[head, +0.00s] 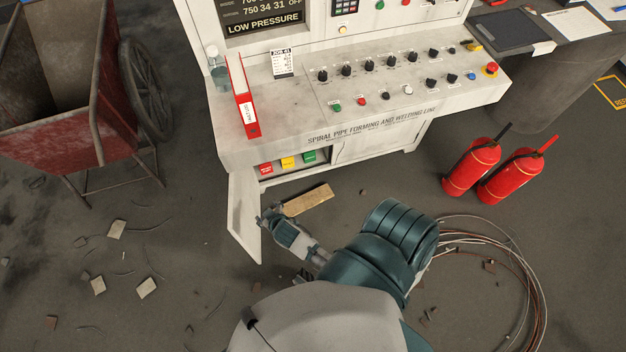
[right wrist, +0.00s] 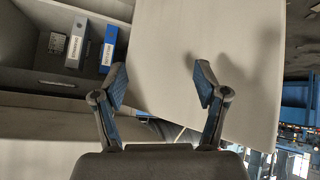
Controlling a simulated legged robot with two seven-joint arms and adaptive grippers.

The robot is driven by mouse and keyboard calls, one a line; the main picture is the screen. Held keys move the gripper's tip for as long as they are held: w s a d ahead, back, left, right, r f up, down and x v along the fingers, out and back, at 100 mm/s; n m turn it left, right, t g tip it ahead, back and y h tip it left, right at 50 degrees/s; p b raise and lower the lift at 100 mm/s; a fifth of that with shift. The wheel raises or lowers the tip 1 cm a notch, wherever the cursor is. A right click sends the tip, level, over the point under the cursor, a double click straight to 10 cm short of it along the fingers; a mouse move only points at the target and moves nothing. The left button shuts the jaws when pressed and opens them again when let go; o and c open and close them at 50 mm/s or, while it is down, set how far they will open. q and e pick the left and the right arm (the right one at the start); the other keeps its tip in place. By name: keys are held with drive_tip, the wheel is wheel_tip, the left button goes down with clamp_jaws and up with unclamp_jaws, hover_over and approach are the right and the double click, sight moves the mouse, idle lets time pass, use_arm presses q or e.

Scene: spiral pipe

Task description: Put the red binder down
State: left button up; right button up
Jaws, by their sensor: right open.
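The red binder (head: 241,95) stands upright on the left end of the white console's ledge (head: 240,148), its labelled spine facing front. No gripper touches it. My right gripper (head: 268,215) is low in front of the console, beside the open cabinet door (head: 243,220) and well below the binder. In the right wrist view my right gripper (right wrist: 160,85) has its fingers spread and empty, with a pale panel (right wrist: 215,50) behind them. That view also shows a grey binder (right wrist: 77,40) and a blue binder (right wrist: 108,48) in a compartment. My left gripper is not in view.
A clear bottle (head: 217,72) stands left of the binder. A red cart (head: 60,130) is at the left, and two red fire extinguishers (head: 472,165) stand at the right. A wooden block (head: 308,199), coiled wire (head: 530,270) and scraps lie on the floor.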

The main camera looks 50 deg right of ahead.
drive_tip(key=s+f+n+g+y, duration=0.2)
drive_tip(key=s+f+g, duration=0.5)
drive_tip(key=s+f, duration=1.1)
drive_tip(key=s, duration=0.4)
drive_tip(key=shift+a+f, duration=0.15)
drive_tip(key=shift+a, duration=0.1)
